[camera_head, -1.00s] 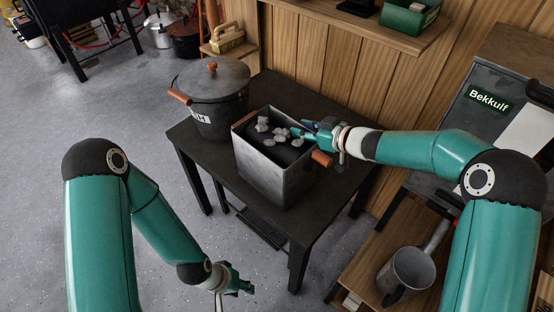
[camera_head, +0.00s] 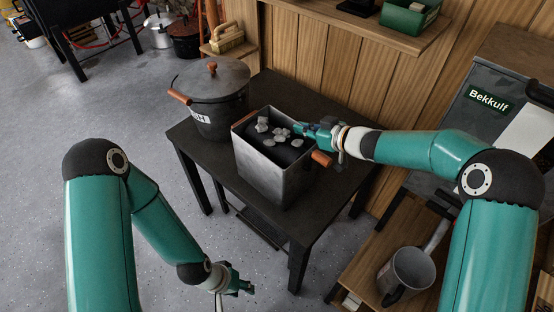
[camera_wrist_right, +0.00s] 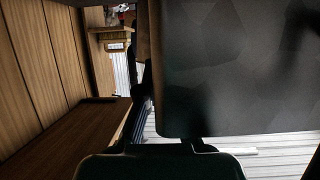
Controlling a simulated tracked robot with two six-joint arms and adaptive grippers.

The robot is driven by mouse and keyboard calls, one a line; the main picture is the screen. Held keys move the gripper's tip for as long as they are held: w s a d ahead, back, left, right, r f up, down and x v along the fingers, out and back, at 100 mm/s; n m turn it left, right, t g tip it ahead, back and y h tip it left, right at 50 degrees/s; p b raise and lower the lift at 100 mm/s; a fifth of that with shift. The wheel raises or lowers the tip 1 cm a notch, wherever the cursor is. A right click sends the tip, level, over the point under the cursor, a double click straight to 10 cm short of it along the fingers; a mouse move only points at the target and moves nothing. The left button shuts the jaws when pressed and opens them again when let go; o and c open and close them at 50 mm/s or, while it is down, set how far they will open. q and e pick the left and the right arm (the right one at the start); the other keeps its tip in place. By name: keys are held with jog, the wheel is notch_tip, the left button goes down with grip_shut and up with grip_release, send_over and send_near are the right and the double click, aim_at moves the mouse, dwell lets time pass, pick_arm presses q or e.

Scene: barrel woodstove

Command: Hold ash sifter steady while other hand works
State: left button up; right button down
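The ash sifter (camera_head: 270,174) is a grey metal box with a wooden handle on each end, upright on the dark table (camera_head: 322,222). Pale lumps (camera_head: 279,133) lie on dark ash inside it. My right gripper (camera_head: 308,130) is at the sifter's back right rim, just above the right handle (camera_head: 321,158). Its fingers look closed on the rim, though the contact is small and partly hidden. A grey panel, which I cannot identify surely, fills much of the right wrist view. My left gripper (camera_head: 243,286) hangs low in front of the table, apart from the sifter; its finger gap is unclear.
A lidded dark pot (camera_head: 216,118) stands close left of the sifter. A grey metal scoop or jug (camera_head: 408,272) sits on the low wooden bench at right. A wooden wall with a shelf (camera_head: 365,28) is behind. The floor at left is open.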

dwell(0.3)
jog(key=c, duration=1.2)
grip_release()
jog(key=shift+c, duration=0.2)
jog(key=v, duration=1.2)
jog(key=s+f+m+h+p, duration=0.1)
jog(key=s+f+m+p, duration=0.1)
jog(key=f, duration=0.3)
jog(key=s+f+m+g+h+p, duration=0.1)
jog(key=s+f+m+p, duration=0.1)
jog(key=s+f, duration=0.3)
jog(key=s+f+m+h+p, duration=0.2)
jog(key=s+f+m, duration=0.1)
jog(key=f+m, duration=0.1)
jog(key=shift+s+d+f+m+g, duration=0.3)
jog(key=shift+s+d+f+g, duration=0.05)
jog(key=shift+s+f+g, duration=0.05)
jog(key=s+f+m+g+h+p, duration=0.1)
jog(key=s+f+m+g, duration=0.1)
jog(key=s, duration=0.7)
jog(key=s+d+f+m+g+h+p, duration=0.1)
jog(key=s+f+g+p, duration=0.1)
jog(key=s, duration=0.8)
notch_tip(320, 180, down, 2)
jog(key=shift+d+f+m+g+h+p, duration=0.3)
jog(key=shift+m+g, duration=0.1)
jog(key=shift+g, duration=0.5)
